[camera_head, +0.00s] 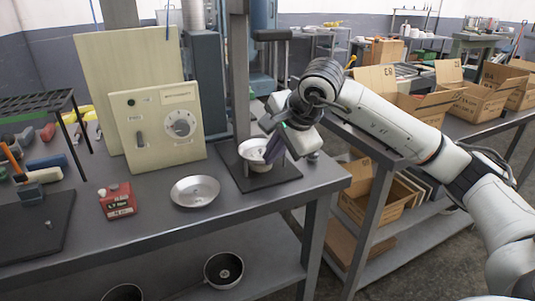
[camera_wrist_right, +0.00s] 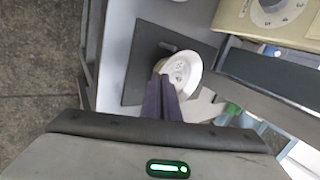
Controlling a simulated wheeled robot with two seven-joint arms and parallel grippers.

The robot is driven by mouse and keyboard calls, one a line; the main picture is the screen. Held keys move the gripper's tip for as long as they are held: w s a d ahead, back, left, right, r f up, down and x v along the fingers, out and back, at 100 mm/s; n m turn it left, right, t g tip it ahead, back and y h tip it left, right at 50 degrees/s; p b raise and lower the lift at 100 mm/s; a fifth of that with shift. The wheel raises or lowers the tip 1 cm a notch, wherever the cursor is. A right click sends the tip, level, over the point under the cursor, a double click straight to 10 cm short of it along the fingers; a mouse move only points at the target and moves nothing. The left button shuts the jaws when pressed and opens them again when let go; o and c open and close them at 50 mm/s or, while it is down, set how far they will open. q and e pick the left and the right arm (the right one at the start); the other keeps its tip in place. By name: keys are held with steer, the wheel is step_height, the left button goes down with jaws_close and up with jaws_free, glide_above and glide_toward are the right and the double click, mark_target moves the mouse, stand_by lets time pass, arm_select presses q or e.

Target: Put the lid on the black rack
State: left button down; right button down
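A pale round metal dish (camera_head: 253,151), which may be the lid, is over a dark square plate (camera_head: 284,174) at the foot of a press stand. My right gripper (camera_head: 272,154) reaches down to its right rim. In the right wrist view the gripper's dark fingers (camera_wrist_right: 163,84) are close together and appear shut on the rim of the dish (camera_wrist_right: 184,72). The fingers hide part of the rim. A second shallow silver dish (camera_head: 195,191) lies on the bench to the left. The black rack (camera_head: 35,103) stands at the bench's left end. My left gripper is out of view.
A beige control box (camera_head: 157,128) stands behind the silver dish. A red box (camera_head: 117,201) is on the bench between that dish and the rack. The press column (camera_head: 238,80) rises close to my right gripper. Pans (camera_head: 223,270) sit on the lower shelf.

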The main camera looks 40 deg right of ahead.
steer(key=shift+r, duration=0.3)
step_height(320, 180, up, 7)
steer(key=s+a+b, duration=0.2)
steer(key=s, duration=0.8)
steer(key=s+a+b, duration=0.1)
steer(key=s+a, duration=0.2)
steer(key=s, duration=0.6)
steer(key=w+a+f+n+g+y+p, duration=0.1)
steer(key=a+f+n+g+y+p, duration=0.1)
steer(key=a+f+n, duration=0.4)
steer(key=w+a+f+n+g+y+p, duration=0.2)
steer(key=a+f+n+g+y, duration=0.2)
steer(key=f+n, duration=0.6)
steer(key=shift+w+a+f+n+g+y, duration=0.15)
steer(key=shift+a+n+g+y, duration=0.4)
steer(key=shift+a+n, duration=0.85)
